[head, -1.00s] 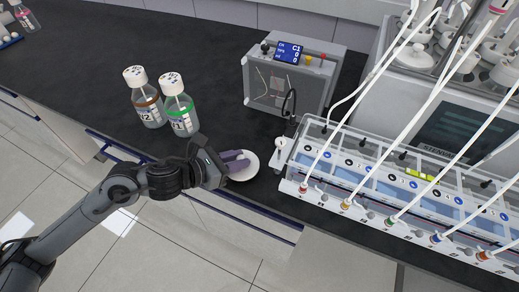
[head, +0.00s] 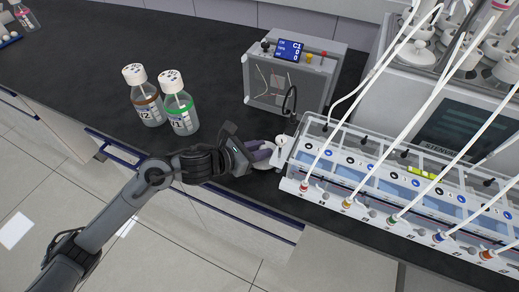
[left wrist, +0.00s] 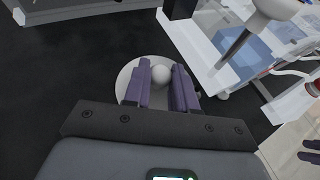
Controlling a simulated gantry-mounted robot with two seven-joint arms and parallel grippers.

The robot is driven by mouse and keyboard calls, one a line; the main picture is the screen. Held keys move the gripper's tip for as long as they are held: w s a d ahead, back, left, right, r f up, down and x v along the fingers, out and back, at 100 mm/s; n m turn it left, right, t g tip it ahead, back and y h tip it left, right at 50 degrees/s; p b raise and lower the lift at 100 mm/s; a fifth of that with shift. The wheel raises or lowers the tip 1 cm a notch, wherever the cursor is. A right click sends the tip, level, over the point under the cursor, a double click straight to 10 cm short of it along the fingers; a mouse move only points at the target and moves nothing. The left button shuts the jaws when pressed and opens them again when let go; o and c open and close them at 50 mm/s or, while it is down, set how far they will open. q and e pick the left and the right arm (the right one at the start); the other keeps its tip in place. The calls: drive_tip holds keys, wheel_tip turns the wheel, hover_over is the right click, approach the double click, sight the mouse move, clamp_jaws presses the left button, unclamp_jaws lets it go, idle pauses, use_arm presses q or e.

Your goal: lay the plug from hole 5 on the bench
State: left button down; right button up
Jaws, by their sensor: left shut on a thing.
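My left gripper (head: 260,153) is shut on the white plug (left wrist: 130,70), with its purple fingers on either side of a round knob. In the left wrist view the knob (left wrist: 161,74) stands over a flat white disc. In the head view the fingers cover most of the plug. The plug is just left of the water bath's near left corner, over the front of the black bench (head: 215,85). I cannot tell whether it touches the bench. Two purple bars (left wrist: 311,151), seemingly my right gripper's fingers, show at the left wrist view's right edge.
The water bath (head: 325,198) with tubes and cables fills the right. Two bottles, with brown (head: 145,95) and green (head: 179,103) rings, stand left of the gripper. A clear-fronted box (head: 290,75) stands behind. The bench between bottles and box is bare.

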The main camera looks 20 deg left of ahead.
use_arm(q)
drive_tip(key=shift+w+f+b, duration=0.15)
drive_tip(key=shift+f+b, duration=0.05)
drive_tip(key=shift+b, duration=0.1)
drive_tip(key=c, duration=1.2)
unclamp_jaws()
drive_tip(key=shift+r, duration=0.1)
drive_tip(key=shift+r+p, duration=0.25)
drive_tip(key=shift+p, duration=0.15)
drive_tip(key=p+v, duration=0.1)
drive_tip(key=v, duration=0.9)
drive_tip(key=shift+s+a+f, duration=0.1)
drive_tip(key=shift+s+a, duration=0.1)
drive_tip(key=shift+s, duration=0.05)
drive_tip(key=shift+v, duration=0.8)
drive_tip(key=shift+d, duration=0.1)
